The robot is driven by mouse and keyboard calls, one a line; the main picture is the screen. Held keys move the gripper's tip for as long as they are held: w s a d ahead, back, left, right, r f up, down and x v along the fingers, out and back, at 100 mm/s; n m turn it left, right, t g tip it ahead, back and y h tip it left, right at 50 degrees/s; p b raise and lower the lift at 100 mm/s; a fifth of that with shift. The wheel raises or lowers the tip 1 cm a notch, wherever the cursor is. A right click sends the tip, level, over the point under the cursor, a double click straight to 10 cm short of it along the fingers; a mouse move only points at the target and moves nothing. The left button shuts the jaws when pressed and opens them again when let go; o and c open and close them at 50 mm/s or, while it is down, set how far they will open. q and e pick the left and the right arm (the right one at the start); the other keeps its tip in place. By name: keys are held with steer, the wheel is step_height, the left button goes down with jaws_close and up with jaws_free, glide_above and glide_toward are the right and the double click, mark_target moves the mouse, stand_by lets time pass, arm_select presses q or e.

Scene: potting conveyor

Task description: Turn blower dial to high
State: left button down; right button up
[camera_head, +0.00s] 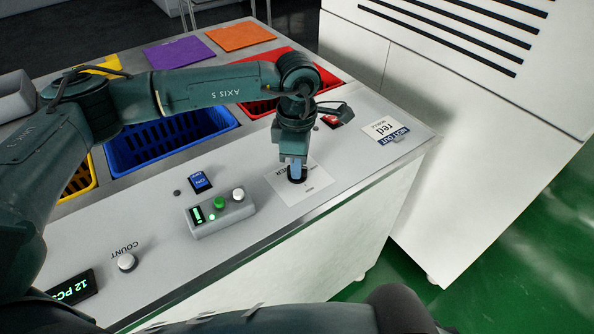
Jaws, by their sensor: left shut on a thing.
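The blower dial (297,179) is a small black round knob on a white label plate (314,191) on the console top. Most of it is hidden under my left gripper (294,172), which points straight down onto it and is shut on it. The dial's pointer and most of the label's lettering are covered or too small to read. My right gripper is not in view.
A grey box (220,212) with a green button and a white knob stands left of the dial. Blue (170,148) and red bins are sunk in the console. A white cabinet (470,120) stands right.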

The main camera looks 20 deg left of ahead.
arm_select(q)
steer(key=m+b, duration=0.2)
steer(key=m, duration=0.1)
steer(key=shift+f, duration=0.15)
steer(key=m+b, duration=0.2)
steer(key=shift+m, duration=0.3)
steer(key=shift+m+b, duration=0.4)
steer(key=shift+b, duration=0.05)
steer(key=shift+m+b, duration=0.65)
steer(key=shift+m, duration=0.35)
steer(key=shift+r+m+b, duration=0.2)
steer(key=shift+m+b, duration=0.1)
steer(key=shift+m, duration=0.3)
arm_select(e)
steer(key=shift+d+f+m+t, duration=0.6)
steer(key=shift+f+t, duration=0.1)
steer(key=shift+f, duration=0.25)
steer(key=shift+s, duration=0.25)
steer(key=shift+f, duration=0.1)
arm_select(q)
steer(key=c, duration=1.4)
jaws_free()
steer(key=shift+c, duration=0.2)
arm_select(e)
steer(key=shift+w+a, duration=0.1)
